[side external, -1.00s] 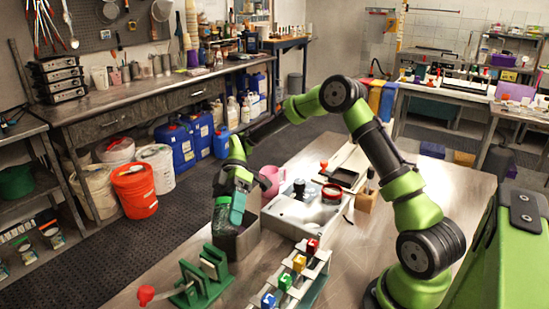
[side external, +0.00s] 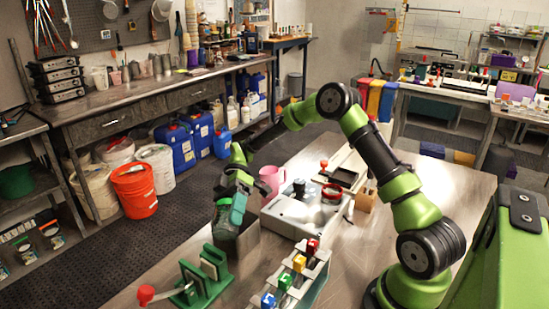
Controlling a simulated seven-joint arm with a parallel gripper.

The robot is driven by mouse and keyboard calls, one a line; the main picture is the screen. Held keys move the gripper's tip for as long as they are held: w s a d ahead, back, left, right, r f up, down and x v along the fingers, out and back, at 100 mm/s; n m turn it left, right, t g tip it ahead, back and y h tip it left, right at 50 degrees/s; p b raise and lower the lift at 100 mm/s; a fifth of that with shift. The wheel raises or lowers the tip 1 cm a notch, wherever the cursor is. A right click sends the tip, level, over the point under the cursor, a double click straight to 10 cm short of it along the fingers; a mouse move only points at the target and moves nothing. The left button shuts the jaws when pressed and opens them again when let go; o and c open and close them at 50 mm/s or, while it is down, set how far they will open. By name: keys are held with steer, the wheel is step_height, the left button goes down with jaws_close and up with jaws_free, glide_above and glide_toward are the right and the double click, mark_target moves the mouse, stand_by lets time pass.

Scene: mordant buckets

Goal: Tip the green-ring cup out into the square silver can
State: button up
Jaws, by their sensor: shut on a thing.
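My gripper (side external: 238,208) is shut on the green-ring cup (side external: 226,220), a dark, see-through cup with green at its upper part. The cup is at the square silver can (side external: 249,243), over its left side as seen here. The cup and my gripper hide much of the can's opening. The cup looks close to upright, but its exact tilt is hard to tell. What is inside the cup and the can cannot be made out.
A pink mug (side external: 271,178) stands behind the can. A grey-white device (side external: 297,215) with a red-ringed dish (side external: 332,192) is to its right. A green clamp-like fixture (side external: 207,277) and a rack with coloured blocks (side external: 299,277) stand in front. Bare tabletop lies at right.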

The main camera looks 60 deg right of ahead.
steer(key=shift+w+d+r+g+y, duration=0.3)
steer(key=shift+w+d+g+y, duration=0.15)
steer(key=shift+d+y, duration=0.3)
stand_by(0.7)
steer(key=shift+r+g+y, duration=0.3)
steer(key=shift+g+y, duration=0.15)
steer(key=shift+y, duration=0.4)
stand_by(0.5)
steer(key=shift+d+r, duration=0.1)
steer(key=shift+r, duration=0.15)
